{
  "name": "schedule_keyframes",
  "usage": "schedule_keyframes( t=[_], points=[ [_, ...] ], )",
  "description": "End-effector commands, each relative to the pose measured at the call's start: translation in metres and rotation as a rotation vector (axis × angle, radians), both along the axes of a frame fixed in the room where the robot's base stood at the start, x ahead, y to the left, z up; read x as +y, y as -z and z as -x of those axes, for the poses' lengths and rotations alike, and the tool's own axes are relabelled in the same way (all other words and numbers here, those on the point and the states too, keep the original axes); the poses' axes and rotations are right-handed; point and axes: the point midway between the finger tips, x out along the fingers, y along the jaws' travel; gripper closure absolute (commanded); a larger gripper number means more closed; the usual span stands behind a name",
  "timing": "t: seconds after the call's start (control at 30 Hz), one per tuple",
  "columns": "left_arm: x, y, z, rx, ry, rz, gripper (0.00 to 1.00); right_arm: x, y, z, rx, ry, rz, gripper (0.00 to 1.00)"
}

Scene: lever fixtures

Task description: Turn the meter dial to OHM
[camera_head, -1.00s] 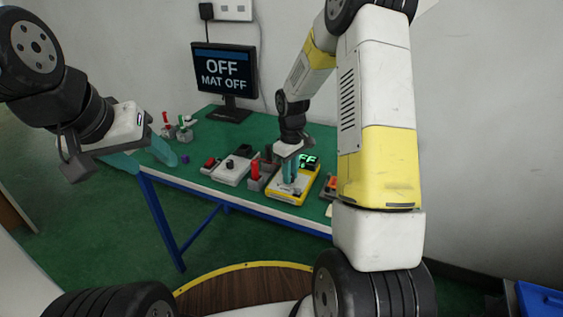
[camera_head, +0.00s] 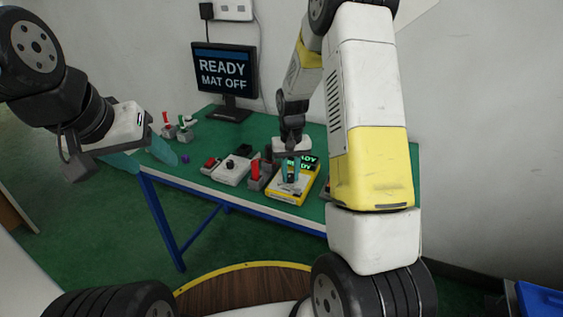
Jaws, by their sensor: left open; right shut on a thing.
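The yellow-edged meter (camera_head: 282,199) lies on the green table, with a small green display (camera_head: 309,162) partly covered by my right gripper; the letters that show end in "DY". My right gripper (camera_head: 291,182) points down over the meter's face, its teal fingers shut on the dial, which they mostly hide. The dial's pointer and printed markings are too small to read. My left gripper (camera_head: 152,163) is open and empty at the table's left end, away from the meter.
A monitor (camera_head: 224,80) at the back reads "READY" and "MAT OFF". A red lever fixture (camera_head: 255,174) stands close left of the meter, then a grey box with a black knob (camera_head: 231,169). Small levers (camera_head: 184,131) stand at the back left.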

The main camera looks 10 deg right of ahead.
Motion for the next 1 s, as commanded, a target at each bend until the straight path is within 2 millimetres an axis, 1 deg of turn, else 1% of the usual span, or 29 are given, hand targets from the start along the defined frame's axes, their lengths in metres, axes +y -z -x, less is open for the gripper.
schedule_keyframes(
  t=[0.2,0.6,0.63,0.7,0.73,1.0],
  points=[
    [0.0,0.0,0.0,0.0,0.0,0.0,0.44,0.0001,0.0001,0.0001,0.0,0.041,0.0,1.0],
    [0.0,0.0,0.0,0.0,0.0,0.0,0.44,0.0002,0.0002,0.0002,0.001,0.046,0.0,1.0],
    [0.0,0.0,0.0,0.0,0.0,0.0,0.44,0.0002,0.0002,0.0002,0.001,0.046,0.0,0.74],
    [0.0,0.0,0.0,0.0,0.0,0.0,0.44,0.0002,0.0002,0.0002,0.001,0.046,0.0,0.6],
    [0.0,0.0,0.0,0.0,0.0,0.0,0.44,0.0002,0.0002,0.0002,0.001,0.046,0.0,0.56],
    [0.0,0.0,0.0,0.0,0.0,0.0,0.44,0.0002,0.0,0.0001,0.0,0.046,0.0,0.56]
  ],
)
